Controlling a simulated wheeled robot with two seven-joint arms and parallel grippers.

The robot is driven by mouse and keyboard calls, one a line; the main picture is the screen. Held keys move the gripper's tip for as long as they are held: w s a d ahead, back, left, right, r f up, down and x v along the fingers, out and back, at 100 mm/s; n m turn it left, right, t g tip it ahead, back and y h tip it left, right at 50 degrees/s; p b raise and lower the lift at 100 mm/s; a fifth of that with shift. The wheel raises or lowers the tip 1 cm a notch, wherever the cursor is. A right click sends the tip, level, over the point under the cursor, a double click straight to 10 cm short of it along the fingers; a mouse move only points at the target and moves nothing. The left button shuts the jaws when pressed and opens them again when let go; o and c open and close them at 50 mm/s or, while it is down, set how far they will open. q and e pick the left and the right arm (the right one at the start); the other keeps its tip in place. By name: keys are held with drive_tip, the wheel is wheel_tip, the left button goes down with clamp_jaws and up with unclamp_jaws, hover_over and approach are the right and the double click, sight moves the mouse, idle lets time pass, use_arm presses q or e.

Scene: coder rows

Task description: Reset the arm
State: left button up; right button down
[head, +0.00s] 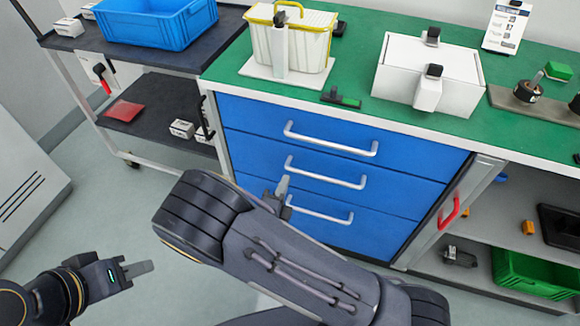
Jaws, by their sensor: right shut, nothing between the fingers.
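My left gripper (138,269) is at the lower left, above the grey floor, with its grey fingers pointing right. My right gripper (283,186) shows only in part behind that arm, in front of the blue drawers (330,170). It is shut and empty, with its fingertips pointing up. I cannot tell whether it touches a drawer handle (325,172).
The green worktop (350,102) carries a white bin with yellow handles (290,42), a white box (455,75) and a sign (506,25). A trolley with a blue crate (155,22) stands left. A green crate (530,272) sits on a right shelf.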

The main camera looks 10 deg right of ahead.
drive_tip(key=s+d+r+n+g+y, duration=0.4)
drive_tip(key=s+n, duration=0.3)
drive_tip(key=n, duration=0.5)
drive_tip(key=s+d+r+n+g+y, duration=0.2)
drive_tip(key=s+d+n+g, duration=0.35)
drive_tip(key=n, duration=0.65)
drive_tip(key=s+d+r+n+g+y, duration=0.3)
drive_tip(key=s+n+g, duration=0.35)
drive_tip(key=n, duration=0.55)
drive_tip(key=s+r+m+t+y+p, duration=0.1)
drive_tip(key=r+m+t+y+p, duration=0.1)
drive_tip(key=r+m+p, duration=0.4)
drive_tip(key=s+a+r+m+t+y+p, duration=0.1)
drive_tip(key=r+m+t+p, duration=0.3)
drive_tip(key=r, duration=1.3)
drive_tip(key=s+m+y+p, duration=0.1)
drive_tip(key=m+p, duration=0.2)
drive_tip(key=p, duration=0.3)
drive_tip(key=shift+a+r+p, duration=0.2)
drive_tip(key=shift+r+p, duration=0.05)
drive_tip(key=shift+p, duration=0.15)
